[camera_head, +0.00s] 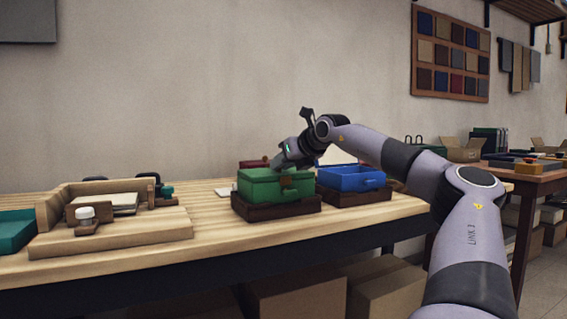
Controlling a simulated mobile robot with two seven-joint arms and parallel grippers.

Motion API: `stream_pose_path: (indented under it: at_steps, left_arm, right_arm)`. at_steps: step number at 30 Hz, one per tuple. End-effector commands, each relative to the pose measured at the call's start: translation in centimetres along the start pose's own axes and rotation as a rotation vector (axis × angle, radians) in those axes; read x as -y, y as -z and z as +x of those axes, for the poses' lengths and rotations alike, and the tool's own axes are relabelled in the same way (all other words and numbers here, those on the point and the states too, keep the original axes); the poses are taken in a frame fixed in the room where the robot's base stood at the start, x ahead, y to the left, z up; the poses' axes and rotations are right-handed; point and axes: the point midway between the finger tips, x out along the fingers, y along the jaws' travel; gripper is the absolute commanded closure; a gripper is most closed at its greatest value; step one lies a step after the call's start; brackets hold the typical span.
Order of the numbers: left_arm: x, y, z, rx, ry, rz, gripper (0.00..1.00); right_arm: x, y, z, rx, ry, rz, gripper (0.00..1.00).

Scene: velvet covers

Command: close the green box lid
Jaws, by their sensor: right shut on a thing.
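The green box (260,189) stands on a dark brown base (277,209) near the front edge of the workbench, with a clasp on its front. Its lid (262,174) appears to lie low over the box; a gap, if any, is too small to tell. My right gripper (283,163) comes down from above and behind at the lid's upper right side. It is shut on the green lid, though its fingertips are small and partly hidden. My left gripper is not in view.
An open blue box (352,181) on a brown base is close at the right. A dark red box (254,164) shows behind. Bare bench (215,215) lies between.

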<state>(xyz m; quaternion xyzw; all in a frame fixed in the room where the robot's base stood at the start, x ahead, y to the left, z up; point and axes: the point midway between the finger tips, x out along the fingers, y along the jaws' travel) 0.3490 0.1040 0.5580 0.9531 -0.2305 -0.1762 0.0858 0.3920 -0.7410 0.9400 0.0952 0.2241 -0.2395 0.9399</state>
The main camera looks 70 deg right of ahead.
Motion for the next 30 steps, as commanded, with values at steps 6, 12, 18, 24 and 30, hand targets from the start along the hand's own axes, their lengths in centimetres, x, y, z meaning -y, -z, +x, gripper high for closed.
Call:
stream_pose_path:
  at_steps: [6, 12, 18, 24, 30]
  left_arm:
    - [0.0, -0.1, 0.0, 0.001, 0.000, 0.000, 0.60]
    - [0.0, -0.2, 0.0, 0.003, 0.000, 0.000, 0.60]
    - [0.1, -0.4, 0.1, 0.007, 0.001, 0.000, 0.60]
    - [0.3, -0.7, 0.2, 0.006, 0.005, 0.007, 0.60]
    - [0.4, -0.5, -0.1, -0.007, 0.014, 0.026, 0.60]
  right_arm:
    - [-0.2, 1.1, 0.7, -0.030, -0.005, 0.002, 0.60]
    - [-0.1, 1.0, 0.7, -0.029, -0.001, 0.001, 0.48]
    - [0.1, 1.0, 0.6, -0.027, 0.003, 0.000, 0.48]
    - [0.0, 0.7, -1.0, -0.020, 0.002, -0.001, 0.48]
    - [-0.3, 0.3, -4.2, -0.009, -0.002, -0.002, 0.48]
